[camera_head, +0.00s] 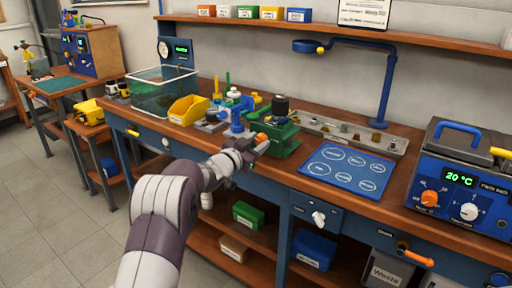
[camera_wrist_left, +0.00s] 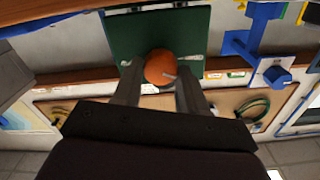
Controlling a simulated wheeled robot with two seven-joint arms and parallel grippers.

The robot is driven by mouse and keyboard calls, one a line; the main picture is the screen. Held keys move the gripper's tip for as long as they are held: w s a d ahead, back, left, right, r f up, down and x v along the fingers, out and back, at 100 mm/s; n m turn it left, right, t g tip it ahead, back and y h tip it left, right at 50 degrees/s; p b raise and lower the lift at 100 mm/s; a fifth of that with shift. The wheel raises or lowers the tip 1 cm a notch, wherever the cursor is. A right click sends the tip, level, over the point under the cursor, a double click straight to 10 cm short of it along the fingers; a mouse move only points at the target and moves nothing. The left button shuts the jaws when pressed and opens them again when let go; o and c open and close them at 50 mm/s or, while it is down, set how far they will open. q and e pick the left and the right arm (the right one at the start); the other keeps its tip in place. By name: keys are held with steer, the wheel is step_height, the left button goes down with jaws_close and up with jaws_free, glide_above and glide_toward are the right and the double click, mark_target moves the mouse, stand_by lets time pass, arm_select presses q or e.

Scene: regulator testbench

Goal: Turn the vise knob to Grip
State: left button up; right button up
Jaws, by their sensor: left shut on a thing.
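The green vise (camera_head: 284,138) stands at the bench's front edge, with a dark cylindrical part (camera_head: 281,105) upright in it. Its orange knob (camera_head: 262,138) faces the front. My left gripper (camera_head: 256,147) reaches it from the front left. In the left wrist view the orange knob (camera_wrist_left: 160,67) sits between the two fingers of my left gripper (camera_wrist_left: 160,75), which is shut on it, with the vise's green face (camera_wrist_left: 190,30) behind. A pale mark shows on the knob. The Grip label cannot be read. My right gripper is not in view.
Left of the vise stand a blue fixture (camera_head: 237,122), a yellow bin (camera_head: 188,110) and a clear tank (camera_head: 160,92). Right of it are a blue mat (camera_head: 345,169), a metal rail (camera_head: 335,130) and a blue bath unit (camera_head: 465,185). A blue lamp arm (camera_head: 386,80) rises behind.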

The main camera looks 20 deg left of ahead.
arm_select(q)
steer(key=m+b, duration=0.1)
steer(key=m, duration=0.1)
steer(key=m+b, duration=0.1)
steer(key=shift+f+m, duration=0.2)
steer(key=shift+m, duration=0.2)
steer(key=m+b, duration=0.2)
steer(key=m, duration=0.1)
steer(key=shift+m, duration=0.3)
steer(key=m+b, duration=0.3)
steer(key=m, duration=0.1)
steer(key=shift+d+m, duration=0.1)
steer(key=shift+m, duration=0.2)
steer(key=m+b, duration=0.2)
steer(key=m, duration=0.1)
steer(key=shift+f+m+b, duration=0.1)
steer(key=shift+m+b, duration=0.2)
steer(key=shift+b, duration=0.05)
steer(key=m+b, duration=0.2)
steer(key=m, duration=0.1)
steer(key=shift+m, duration=0.3)
steer(key=m+b, duration=0.3)
steer(key=m, duration=0.1)
steer(key=shift+f, duration=0.1)
steer(key=m+b, duration=0.2)
steer(key=m, duration=0.2)
steer(key=shift+m, duration=0.4)
steer(key=shift+m+b, duration=0.6)
steer(key=shift+m, duration=0.8)
